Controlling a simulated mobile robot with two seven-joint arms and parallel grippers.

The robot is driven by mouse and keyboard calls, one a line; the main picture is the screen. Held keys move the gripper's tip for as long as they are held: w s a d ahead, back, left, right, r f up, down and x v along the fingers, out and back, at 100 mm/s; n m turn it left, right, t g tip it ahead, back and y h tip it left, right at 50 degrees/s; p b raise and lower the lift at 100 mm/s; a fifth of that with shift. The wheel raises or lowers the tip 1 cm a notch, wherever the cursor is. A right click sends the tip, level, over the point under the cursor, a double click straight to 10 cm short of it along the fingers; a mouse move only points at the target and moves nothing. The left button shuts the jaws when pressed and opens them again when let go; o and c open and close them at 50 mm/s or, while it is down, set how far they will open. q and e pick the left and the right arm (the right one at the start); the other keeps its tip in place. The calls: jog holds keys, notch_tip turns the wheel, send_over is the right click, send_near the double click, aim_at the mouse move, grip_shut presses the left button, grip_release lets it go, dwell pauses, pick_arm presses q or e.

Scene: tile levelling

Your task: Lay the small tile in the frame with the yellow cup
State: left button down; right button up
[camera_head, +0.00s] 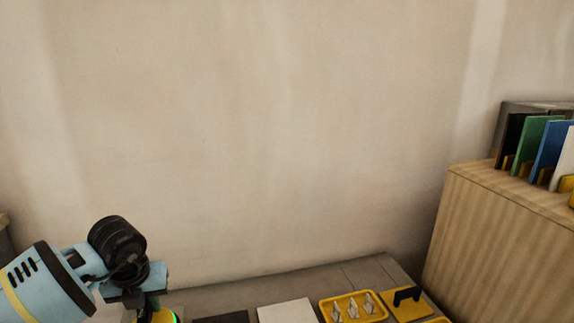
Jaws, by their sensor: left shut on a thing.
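My left gripper (148,301) is at the bottom left, pointing down over the grey worktop. It is shut on a yellow thing with a green edge, likely the yellow cup (152,316), which is cut off by the picture's lower edge. Whether a tile hangs below the cup is out of view. A dark flat tile (222,318) and a white flat tile (287,312) lie on the worktop, both partly cut off. I cannot tell if either is the small tile. The frame is not visible. My right gripper is not in view.
A yellow tray (322,305) holds several grey pieces. Beside it is a yellow plate (397,311) with a black handle. At right, a wooden cabinet (492,244) bears a rack with black, green (530,146), blue and white panels. A bare wall stands behind the worktop.

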pick_arm(q)
jog(key=d, duration=0.2)
jog(key=s+d+p, duration=0.1)
jog(key=d, duration=0.1)
jog(key=shift+d+r+p, duration=0.15)
jog(key=shift+r+p, duration=0.05)
jog(key=shift+p, duration=0.1)
jog(key=s+d+p, duration=0.3)
jog(key=d, duration=1.2)
jog(key=shift+f+p, duration=0.15)
jog(key=shift+p, duration=0.25)
jog(key=shift+s+d, duration=0.1)
